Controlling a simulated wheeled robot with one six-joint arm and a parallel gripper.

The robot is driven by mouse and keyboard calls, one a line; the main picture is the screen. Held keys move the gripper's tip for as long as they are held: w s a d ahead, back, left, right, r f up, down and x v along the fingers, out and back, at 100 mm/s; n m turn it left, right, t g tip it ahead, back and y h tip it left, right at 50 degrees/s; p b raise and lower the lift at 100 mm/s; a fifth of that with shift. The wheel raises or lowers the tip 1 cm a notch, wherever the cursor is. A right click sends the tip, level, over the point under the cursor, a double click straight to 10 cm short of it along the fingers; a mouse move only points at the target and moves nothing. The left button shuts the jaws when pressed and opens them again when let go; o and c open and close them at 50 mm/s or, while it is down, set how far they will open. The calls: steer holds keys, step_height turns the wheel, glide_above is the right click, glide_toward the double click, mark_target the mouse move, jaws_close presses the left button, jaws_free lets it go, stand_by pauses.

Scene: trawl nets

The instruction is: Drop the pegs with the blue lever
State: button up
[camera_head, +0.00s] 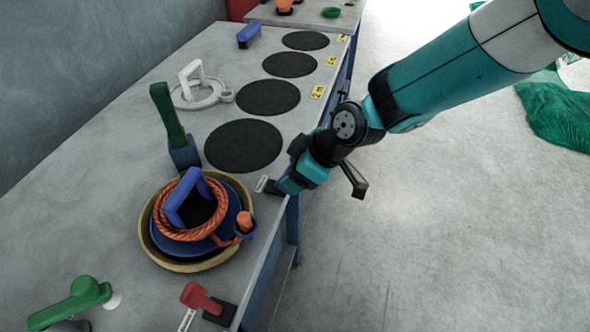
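My gripper (290,185) is low at the right edge of the grey table, teal and black. Its fingertips are not clear, so I cannot tell whether it is open or shut. It is right beside a small black base (272,187) with a white label, and it covers whatever stands on that base. I see no clear blue lever; it may be hidden there. A red lever (200,298) stands on a similar black base nearer me. No pegs are plainly recognisable; a short orange cylinder (245,220) sits in a small blue cup.
A tan bowl (151,240) holds a blue disc with a blue handle and orange rope. A green lever (167,115) stands upright on a blue base. Black round pads (243,146) line the table. A white handled ring (195,93) is behind. Open floor lies right.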

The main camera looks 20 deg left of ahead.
steer(key=b+v, duration=0.2)
steer(key=v, duration=1.5)
steer(key=shift+r, duration=0.15)
steer(key=shift+d, duration=0.15)
